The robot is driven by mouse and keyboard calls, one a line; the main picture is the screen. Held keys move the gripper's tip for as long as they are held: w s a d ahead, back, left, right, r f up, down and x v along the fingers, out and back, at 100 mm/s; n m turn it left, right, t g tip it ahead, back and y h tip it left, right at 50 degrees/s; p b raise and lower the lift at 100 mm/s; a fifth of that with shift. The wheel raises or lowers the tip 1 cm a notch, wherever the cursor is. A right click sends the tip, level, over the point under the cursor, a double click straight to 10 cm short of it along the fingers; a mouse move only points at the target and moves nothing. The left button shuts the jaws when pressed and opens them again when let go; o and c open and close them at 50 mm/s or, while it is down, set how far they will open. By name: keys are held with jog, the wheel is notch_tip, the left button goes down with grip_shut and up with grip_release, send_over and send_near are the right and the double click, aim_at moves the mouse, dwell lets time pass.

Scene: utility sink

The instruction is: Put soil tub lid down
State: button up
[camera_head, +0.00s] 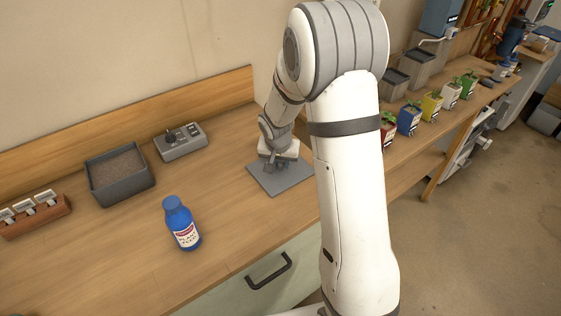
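The soil tub lid (294,181) is a flat grey square at the middle of the wooden counter. It lies flat on the counter or very close above it; I cannot tell which. My gripper (272,165) points down at the middle of the lid, at or touching its top. Its fingers are small and partly hidden, so I cannot see whether they are shut on a handle. The soil tub (127,189) is a dark grey open box full of brown soil, standing to the left, apart from the lid.
A blue bottle (181,224) stands on the counter between tub and lid, nearer the front. A grey device (181,143) sits at the back. A brown holder (36,216) is at far left. Several coloured plant pots (409,119) stand to the right, beyond my arm.

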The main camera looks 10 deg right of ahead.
jog(key=o, duration=0.3)
jog(key=shift+r, duration=0.5)
jog(key=v, duration=1.1)
jog(key=s+r+n, duration=0.1)
jog(key=s+r, duration=0.1)
jog(key=s, duration=0.6)
jog(key=s+d+r+n, duration=0.1)
jog(key=s+r+n, duration=0.1)
jog(key=s, duration=0.6)
jog(key=s+r+n+y, duration=0.1)
jog(key=s+r, duration=0.2)
jog(key=s, duration=0.5)
jog(key=shift+s+d+r+n, duration=0.1)
jog(key=shift+s+d+n, duration=0.2)
